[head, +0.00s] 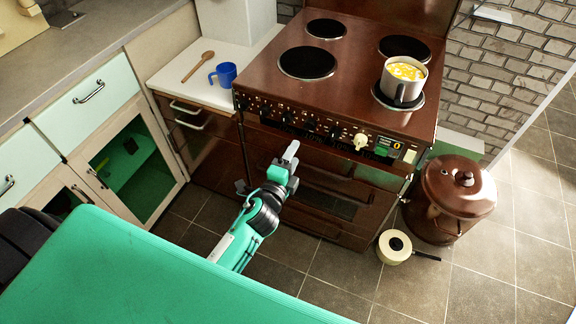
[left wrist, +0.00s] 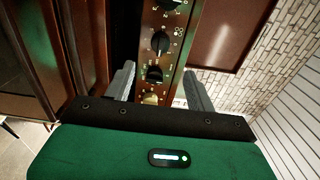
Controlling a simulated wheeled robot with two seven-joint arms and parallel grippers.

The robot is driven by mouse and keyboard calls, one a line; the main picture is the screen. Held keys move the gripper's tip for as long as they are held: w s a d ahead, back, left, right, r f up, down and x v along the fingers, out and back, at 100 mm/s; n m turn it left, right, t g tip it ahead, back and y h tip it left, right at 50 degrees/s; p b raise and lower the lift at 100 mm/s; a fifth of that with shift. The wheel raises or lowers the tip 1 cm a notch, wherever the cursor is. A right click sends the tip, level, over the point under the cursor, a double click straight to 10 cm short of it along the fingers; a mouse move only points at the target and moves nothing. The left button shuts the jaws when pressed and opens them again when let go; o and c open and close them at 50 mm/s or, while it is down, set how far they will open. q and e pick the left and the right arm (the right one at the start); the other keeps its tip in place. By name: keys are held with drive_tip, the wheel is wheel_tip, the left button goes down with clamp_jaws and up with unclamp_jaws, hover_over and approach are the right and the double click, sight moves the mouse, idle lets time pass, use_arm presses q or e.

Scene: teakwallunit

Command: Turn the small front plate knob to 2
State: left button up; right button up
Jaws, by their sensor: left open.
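The brown stove's control panel (head: 322,129) carries a row of black knobs and one cream knob (head: 360,141). I cannot tell which knob belongs to the small front plate. My left gripper (head: 290,152) is in front of the panel, below the knob row in the head view. In the left wrist view its two grey fingers stand apart with the panel between them. There a black knob (left wrist: 160,42), another dark knob (left wrist: 154,73) and the cream knob (left wrist: 150,98) line up. The gripper body partly hides the cream one. No contact is visible. My right gripper is not in view.
A pot with yellow food (head: 404,78) stands on the front right plate. A blue mug (head: 223,74) and wooden spoon (head: 198,67) lie on the counter left. A brown lidded bin (head: 459,190) and cream saucepan (head: 394,247) are on the floor at the right.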

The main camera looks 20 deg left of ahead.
use_arm(q)
drive_tip(key=s, duration=0.3)
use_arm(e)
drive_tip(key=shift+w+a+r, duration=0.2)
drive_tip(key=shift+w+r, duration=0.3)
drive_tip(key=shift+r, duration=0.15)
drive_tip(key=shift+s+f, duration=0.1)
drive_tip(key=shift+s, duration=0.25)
